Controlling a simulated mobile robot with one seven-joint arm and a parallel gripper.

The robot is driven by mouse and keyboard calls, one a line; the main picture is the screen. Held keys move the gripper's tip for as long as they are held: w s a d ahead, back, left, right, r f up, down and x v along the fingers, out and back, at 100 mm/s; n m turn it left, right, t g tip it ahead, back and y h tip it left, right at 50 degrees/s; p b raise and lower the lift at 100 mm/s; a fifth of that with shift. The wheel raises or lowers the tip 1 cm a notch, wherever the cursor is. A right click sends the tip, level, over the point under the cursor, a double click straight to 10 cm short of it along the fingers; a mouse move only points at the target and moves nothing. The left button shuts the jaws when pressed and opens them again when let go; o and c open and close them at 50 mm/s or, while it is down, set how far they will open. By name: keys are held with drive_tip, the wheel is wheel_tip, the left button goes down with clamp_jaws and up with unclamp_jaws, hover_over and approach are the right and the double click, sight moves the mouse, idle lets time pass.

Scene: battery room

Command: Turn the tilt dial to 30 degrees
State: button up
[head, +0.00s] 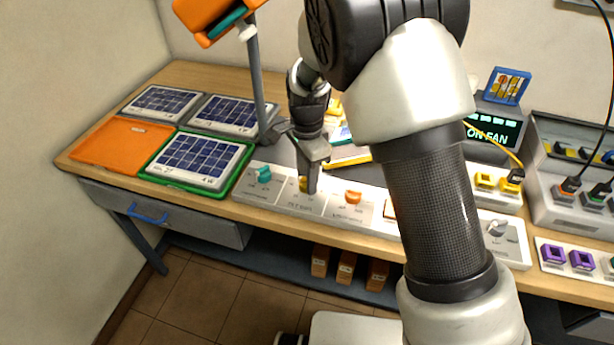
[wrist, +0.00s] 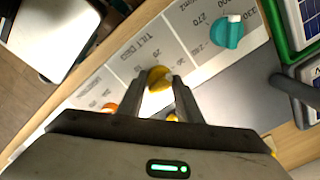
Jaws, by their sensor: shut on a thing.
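The tilt dial is a yellow knob (head: 303,184) on a white control panel (head: 281,195) at the front of the bench. In the wrist view the yellow knob (wrist: 159,76) sits between my two fingertips, beside the printed label "TILT (DEG)". My gripper (head: 312,188) reaches down from above and is shut on the knob; it also shows in the wrist view (wrist: 155,82). The scale numbers around the knob are small and partly hidden by my fingers. I cannot tell which number the knob points at.
A teal knob (head: 264,175) and an orange knob (head: 353,197) flank the yellow one on the panel. A grey post (head: 257,75) stands behind the panel.

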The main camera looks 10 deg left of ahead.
drive_tip(key=o, duration=1.1)
drive_tip(key=shift+c, duration=0.2)
drive_tip(key=shift+r, duration=0.15)
wheel_tip(320, 180, up, 17)
drive_tip(key=p, duration=0.1)
drive_tip(key=shift+r, duration=0.1)
